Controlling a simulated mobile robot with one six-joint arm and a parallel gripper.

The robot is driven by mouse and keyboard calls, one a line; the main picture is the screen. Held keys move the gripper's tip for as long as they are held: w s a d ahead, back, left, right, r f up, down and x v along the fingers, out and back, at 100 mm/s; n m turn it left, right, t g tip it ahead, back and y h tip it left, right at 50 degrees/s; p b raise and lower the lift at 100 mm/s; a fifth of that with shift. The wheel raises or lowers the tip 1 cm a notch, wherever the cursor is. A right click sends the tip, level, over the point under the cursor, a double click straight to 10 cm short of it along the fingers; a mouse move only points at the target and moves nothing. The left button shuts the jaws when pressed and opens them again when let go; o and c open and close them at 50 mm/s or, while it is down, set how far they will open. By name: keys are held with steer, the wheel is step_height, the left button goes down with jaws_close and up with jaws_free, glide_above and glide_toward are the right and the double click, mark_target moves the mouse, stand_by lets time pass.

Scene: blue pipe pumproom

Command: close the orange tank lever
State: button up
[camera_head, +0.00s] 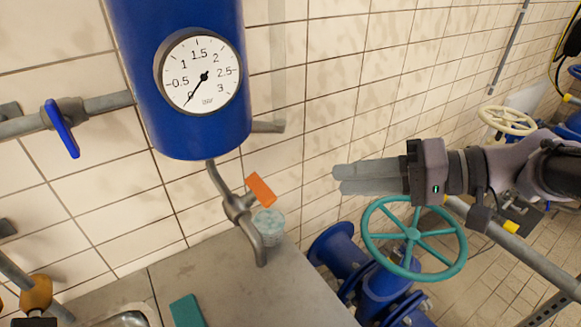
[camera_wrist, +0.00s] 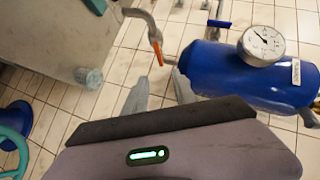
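The orange tank lever (camera_head: 261,189) is a flat orange handle on the grey outlet pipe (camera_head: 222,183) beneath the blue tank (camera_head: 180,90). It stands tilted, angled across the pipe in the head view. In the wrist view the lever (camera_wrist: 158,53) shows edge-on as a thin orange strip beyond the fingertips, with the blue tank (camera_wrist: 225,75) to its right. My gripper (camera_head: 345,178) is to the right of the lever, apart from it. In the wrist view my gripper's two grey fingers (camera_wrist: 160,92) are spread with empty space between them.
A clear ribbed cup (camera_head: 270,225) stands on the grey counter (camera_head: 235,290) by the spout. A teal handwheel (camera_head: 412,236) on blue pipework is just below my gripper. A blue lever (camera_head: 62,130) is on the left pipe. A round gauge (camera_head: 198,75) fronts the tank.

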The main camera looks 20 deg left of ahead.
mark_target(260, 189)
steer(key=b+x, duration=0.3)
steer(key=x, duration=1.1)
steer(key=shift+f, duration=0.1)
jaws_close()
